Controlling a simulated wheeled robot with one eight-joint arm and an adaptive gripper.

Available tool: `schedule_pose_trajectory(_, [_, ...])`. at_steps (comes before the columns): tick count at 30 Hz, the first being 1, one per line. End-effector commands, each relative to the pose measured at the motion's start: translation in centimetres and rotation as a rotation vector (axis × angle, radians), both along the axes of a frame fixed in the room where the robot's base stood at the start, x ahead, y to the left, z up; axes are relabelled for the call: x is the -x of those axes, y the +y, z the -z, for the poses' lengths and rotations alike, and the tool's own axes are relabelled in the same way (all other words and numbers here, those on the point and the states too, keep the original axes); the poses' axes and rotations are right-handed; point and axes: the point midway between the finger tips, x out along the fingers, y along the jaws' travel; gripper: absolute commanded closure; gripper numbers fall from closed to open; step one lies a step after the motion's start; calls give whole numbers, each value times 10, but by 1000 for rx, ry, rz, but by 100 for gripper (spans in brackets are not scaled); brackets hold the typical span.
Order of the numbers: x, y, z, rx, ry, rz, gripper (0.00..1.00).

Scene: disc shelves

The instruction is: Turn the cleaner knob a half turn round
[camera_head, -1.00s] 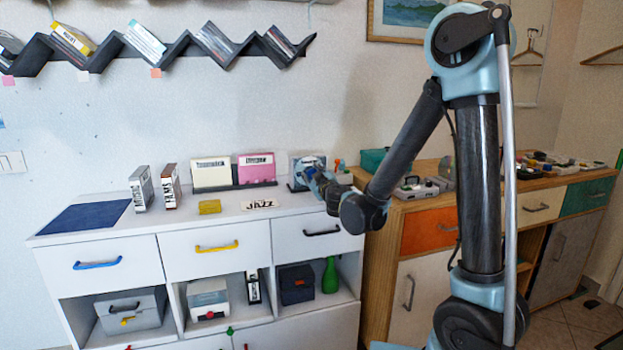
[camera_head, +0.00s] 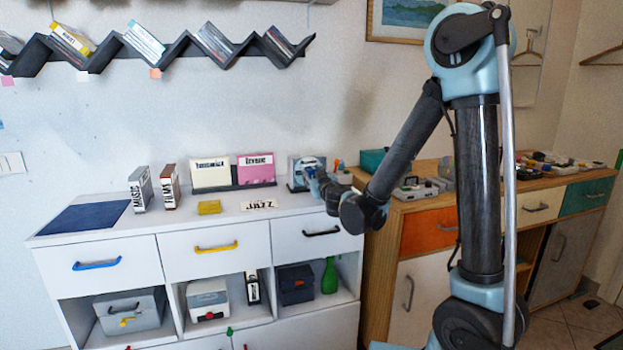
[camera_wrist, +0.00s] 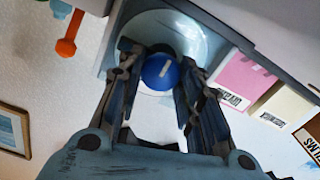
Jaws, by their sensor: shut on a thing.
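The disc cleaner (camera_head: 294,181) stands upright at the back right of the white cabinet top. In the wrist view it shows a round, shiny disc (camera_wrist: 203,38) with the blue cleaner knob (camera_wrist: 160,73) in front of its middle. A white line on the knob runs slightly tilted from upright in that view. My gripper (camera_wrist: 159,66) is shut on the knob, with one finger on each side. In the head view my gripper (camera_head: 312,172) reaches the cleaner from the right and hides part of it; the knob is hard to make out there.
A pink divider (camera_head: 256,168) and a cream divider (camera_head: 211,175) stand left of the cleaner. A JAZZ label (camera_head: 259,204) and a yellow block (camera_head: 209,207) lie in front. An orange-topped item (camera_wrist: 67,47) is close on the cleaner's other side.

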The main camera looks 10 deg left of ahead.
Motion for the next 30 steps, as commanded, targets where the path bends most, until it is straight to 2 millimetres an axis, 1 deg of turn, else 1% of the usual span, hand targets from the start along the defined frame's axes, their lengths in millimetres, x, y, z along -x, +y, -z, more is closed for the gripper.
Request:
schedule_pose_trajectory(2, [0, 1, 0, -1, 0, -3, 91])
schedule_pose_trajectory(3, [0, 1, 0, -1, 0, -3, 60])
schedule_pose_trajectory(5, [0, 1, 0, 0, 1, -3, 46])
schedule_pose_trajectory(15, [1, 0, 0, 1, 0, -1, 46])
schedule_pose_trajectory(19, [7, -3, 0, 1, -1, -2, 46])
schedule_pose_trajectory(23, [22, -13, 0, 1, 0, -2, 46])
schedule_pose_trajectory(30, [63, -37, 1, 1, -1, -3, 46])
